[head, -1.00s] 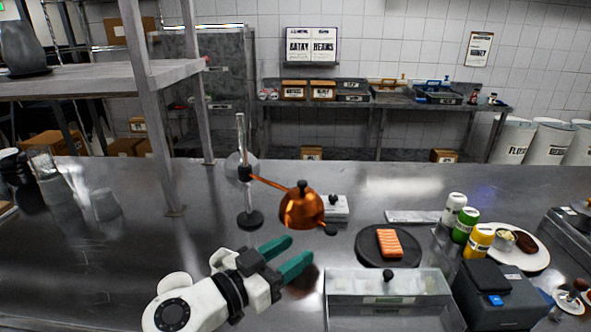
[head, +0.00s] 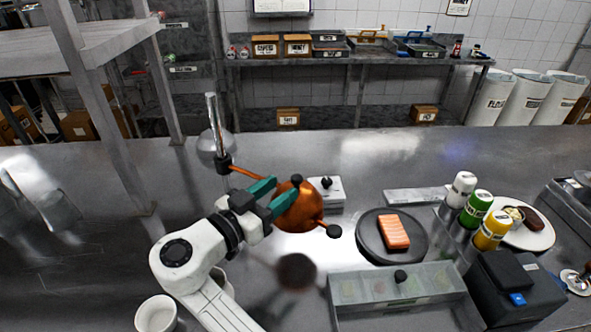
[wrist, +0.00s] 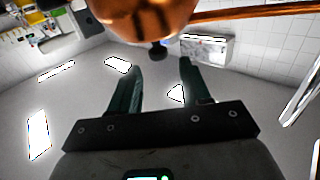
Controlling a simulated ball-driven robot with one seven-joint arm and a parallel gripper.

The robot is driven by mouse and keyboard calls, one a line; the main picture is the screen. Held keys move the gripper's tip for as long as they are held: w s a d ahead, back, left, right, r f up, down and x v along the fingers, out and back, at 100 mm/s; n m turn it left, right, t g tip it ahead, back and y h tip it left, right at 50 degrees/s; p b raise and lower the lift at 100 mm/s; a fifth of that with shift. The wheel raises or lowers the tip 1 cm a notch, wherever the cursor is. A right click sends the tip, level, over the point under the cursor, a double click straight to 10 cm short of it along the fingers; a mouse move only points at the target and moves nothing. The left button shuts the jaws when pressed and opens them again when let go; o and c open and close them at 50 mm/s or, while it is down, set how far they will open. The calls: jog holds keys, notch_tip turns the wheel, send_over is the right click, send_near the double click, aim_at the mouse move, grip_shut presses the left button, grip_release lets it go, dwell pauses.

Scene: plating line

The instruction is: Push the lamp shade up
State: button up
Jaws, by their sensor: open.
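The copper lamp shade (head: 299,211) hangs on an orange arm from a metal post (head: 215,125) on the steel counter. A dark knob (head: 334,231) sticks out at its lower right. My gripper (head: 269,197) is open, with green fingers at the left side of the shade in the head view; I cannot tell whether they touch it. In the wrist view the shade (wrist: 145,18) fills the top, beyond the fingertips of my gripper (wrist: 158,70), and nothing is between the fingers.
A salmon piece (head: 393,231) lies on a dark round plate (head: 366,248). Bottles (head: 474,208) and a white plate (head: 540,238) stand to the right. A clear-lidded container (head: 400,288) is in front. A small white box (head: 328,191) sits behind the shade.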

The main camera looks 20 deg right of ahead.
aim_at(293, 180)
jog(key=p+x, duration=0.1)
jog(key=x, duration=0.5)
jog(key=shift+d+p, duration=0.15)
jog(key=shift+p, duration=0.25)
grip_shut()
